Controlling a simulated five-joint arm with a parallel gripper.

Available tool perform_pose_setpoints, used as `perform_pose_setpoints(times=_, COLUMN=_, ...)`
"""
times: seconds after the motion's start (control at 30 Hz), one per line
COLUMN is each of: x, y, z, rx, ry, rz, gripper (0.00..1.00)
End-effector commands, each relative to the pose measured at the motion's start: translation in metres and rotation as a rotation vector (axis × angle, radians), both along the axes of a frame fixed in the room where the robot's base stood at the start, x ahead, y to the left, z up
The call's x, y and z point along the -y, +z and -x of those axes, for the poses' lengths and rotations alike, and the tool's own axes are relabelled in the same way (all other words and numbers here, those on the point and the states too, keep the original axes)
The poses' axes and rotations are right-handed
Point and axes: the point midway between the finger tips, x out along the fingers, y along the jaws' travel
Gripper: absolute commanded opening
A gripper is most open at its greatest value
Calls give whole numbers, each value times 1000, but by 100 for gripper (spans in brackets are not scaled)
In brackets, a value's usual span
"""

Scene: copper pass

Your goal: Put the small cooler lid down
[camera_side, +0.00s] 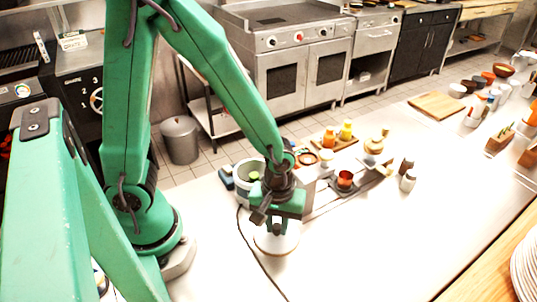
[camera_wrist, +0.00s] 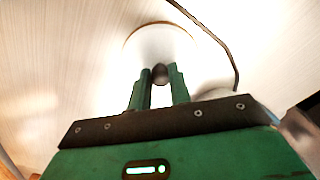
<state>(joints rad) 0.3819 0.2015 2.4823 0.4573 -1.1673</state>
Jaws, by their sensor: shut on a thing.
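The small cooler lid (camera_side: 277,243) is a round white disc with a tan rim, low over the pale counter in the side view. In the wrist view the lid (camera_wrist: 160,42) fills the space ahead of the fingers, and its dark round knob (camera_wrist: 160,75) sits between them. My gripper (camera_side: 278,220) points down and is shut on the knob; its green fingers (camera_wrist: 160,84) show on both sides of it. I cannot tell whether the lid touches the counter. An open round pale tub (camera_side: 243,190) with green things inside stands just behind my gripper.
A dark cable (camera_side: 254,258) runs along the counter close to the lid. A copper cup (camera_side: 345,179), two shakers (camera_side: 408,180) and a board with orange and yellow bottles (camera_side: 337,140) stand to the back right.

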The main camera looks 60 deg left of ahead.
Motion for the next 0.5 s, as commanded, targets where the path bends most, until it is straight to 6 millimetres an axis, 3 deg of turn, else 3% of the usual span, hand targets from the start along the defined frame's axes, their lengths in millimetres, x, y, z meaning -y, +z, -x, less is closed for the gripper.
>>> perform_pose_setpoints(times=0.23, x=0, y=-3, z=0, rx=-1, ry=0, rz=0, gripper=0)
perform_pose_setpoints(times=0.27, x=0, y=-3, z=0, rx=-1, ry=0, rz=-1, gripper=26)
perform_pose_setpoints(times=0.33, x=0, y=-3, z=0, rx=-1, ry=0, rz=-1, gripper=39)
perform_pose_setpoints(times=0.5, x=0, y=-3, z=0, rx=0, ry=0, rz=0, gripper=42)
